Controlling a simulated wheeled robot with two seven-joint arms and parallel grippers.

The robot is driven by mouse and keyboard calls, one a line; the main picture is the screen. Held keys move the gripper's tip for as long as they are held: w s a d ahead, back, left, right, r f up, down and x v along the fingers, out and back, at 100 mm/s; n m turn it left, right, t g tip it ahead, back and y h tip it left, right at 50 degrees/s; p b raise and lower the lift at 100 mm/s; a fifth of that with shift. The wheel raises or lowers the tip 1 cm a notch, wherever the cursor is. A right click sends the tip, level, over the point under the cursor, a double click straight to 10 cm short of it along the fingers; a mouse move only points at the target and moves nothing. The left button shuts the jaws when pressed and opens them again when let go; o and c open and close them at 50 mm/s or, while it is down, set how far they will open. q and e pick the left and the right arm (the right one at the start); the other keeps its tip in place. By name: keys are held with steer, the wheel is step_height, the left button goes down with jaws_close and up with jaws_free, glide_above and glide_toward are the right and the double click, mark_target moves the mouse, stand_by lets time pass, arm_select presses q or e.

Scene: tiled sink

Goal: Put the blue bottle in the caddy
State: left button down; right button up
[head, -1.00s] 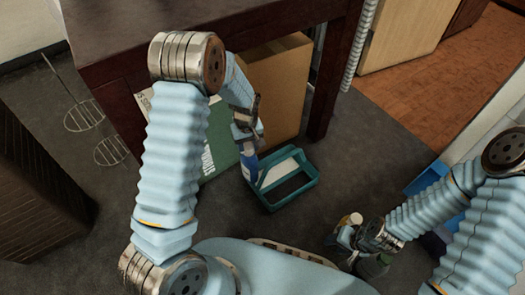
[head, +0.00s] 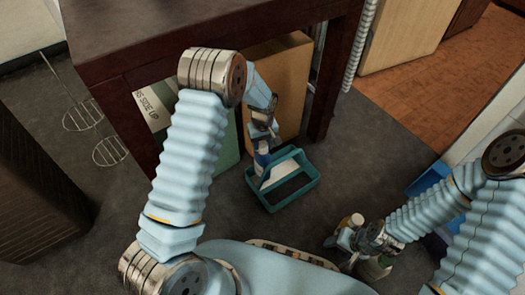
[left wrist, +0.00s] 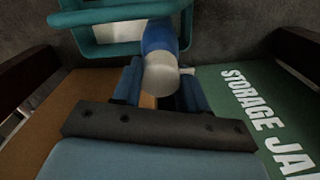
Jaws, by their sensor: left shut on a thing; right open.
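The blue bottle (head: 262,159) is held by my left gripper (head: 262,143), which is shut on it at the back left of the caddy. In the left wrist view the bottle (left wrist: 160,38) shows a blue body and a whitish near end between the fingers (left wrist: 160,88). The teal caddy (head: 294,198) stands on the floor with its handle up. It also shows at the top of the left wrist view (left wrist: 110,14). The bottle overlaps the caddy's edge in view; its lower end is hidden, so I cannot tell whether they touch. My right gripper (head: 345,238) is open, low at the right.
A bottle with a pale cap (head: 356,220) and a green bottle (head: 374,268) are beside my right gripper. A cardboard box (head: 283,75) and a green box (head: 228,150) stand behind the caddy, under a dark table (head: 290,12).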

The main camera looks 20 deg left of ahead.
arm_select(q)
steer(key=shift+f+b, duration=0.35)
steer(key=shift+f, duration=1.45)
steer(key=shift+f, duration=0.15)
steer(key=c, duration=0.6)
jaws_free()
steer(key=shift+r, duration=0.45)
step_height(320, 180, up, 11)
steer(key=shift+r+p, duration=0.2)
steer(key=shift+p, duration=0.8)
